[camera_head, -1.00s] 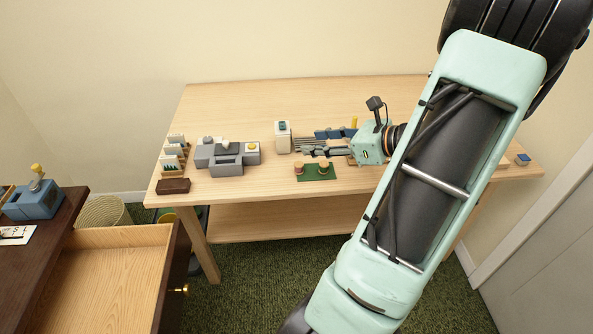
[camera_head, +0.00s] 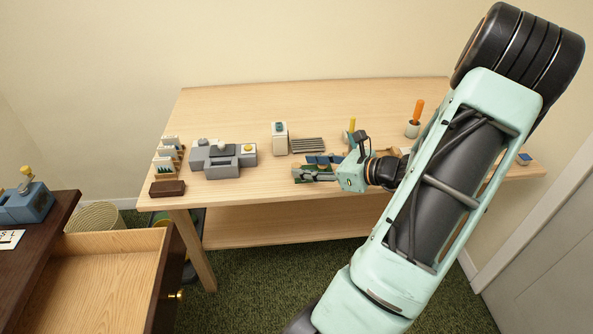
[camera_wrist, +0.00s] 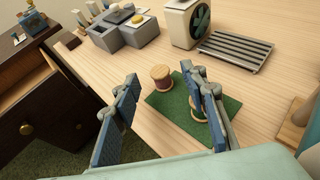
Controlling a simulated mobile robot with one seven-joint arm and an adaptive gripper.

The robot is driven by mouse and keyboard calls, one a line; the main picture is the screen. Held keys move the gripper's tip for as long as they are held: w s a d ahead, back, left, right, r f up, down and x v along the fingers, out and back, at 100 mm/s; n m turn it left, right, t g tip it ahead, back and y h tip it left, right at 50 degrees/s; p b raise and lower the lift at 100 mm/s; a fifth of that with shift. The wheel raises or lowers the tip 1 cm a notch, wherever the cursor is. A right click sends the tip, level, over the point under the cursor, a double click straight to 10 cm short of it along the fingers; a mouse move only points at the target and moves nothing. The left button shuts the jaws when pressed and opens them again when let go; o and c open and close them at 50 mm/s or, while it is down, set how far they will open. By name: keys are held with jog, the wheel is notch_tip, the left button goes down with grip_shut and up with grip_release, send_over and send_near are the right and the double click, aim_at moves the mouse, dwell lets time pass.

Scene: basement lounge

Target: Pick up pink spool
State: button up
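The pink spool (camera_wrist: 161,83), with a wooden top, stands upright on a small green mat (camera_wrist: 171,102) in the wrist view. A second spool (camera_wrist: 197,114) on the mat is partly hidden behind my right-hand finger, so its colour is hard to tell. My gripper (camera_wrist: 160,74) is open and empty, its blue-padded fingers spread left and right of the pink spool in the picture. I cannot tell if they touch it. In the head view my gripper (camera_head: 313,167) is over the mat and hides the spools.
A grey block device (camera_head: 223,160), a white box with a fan (camera_head: 280,139) and a slatted grey rack (camera_head: 308,145) stand behind. A brown block (camera_head: 167,188) is at the left corner. An open drawer (camera_head: 115,265) juts out at lower left. The table's back is clear.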

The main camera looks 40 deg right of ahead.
aim_at(298, 165)
jog(key=x, duration=0.4)
jog(key=shift+w+a+f+b, duration=0.1)
jog(key=shift+f+b, duration=0.05)
jog(key=shift+b, duration=0.25)
jog(key=c, duration=0.9)
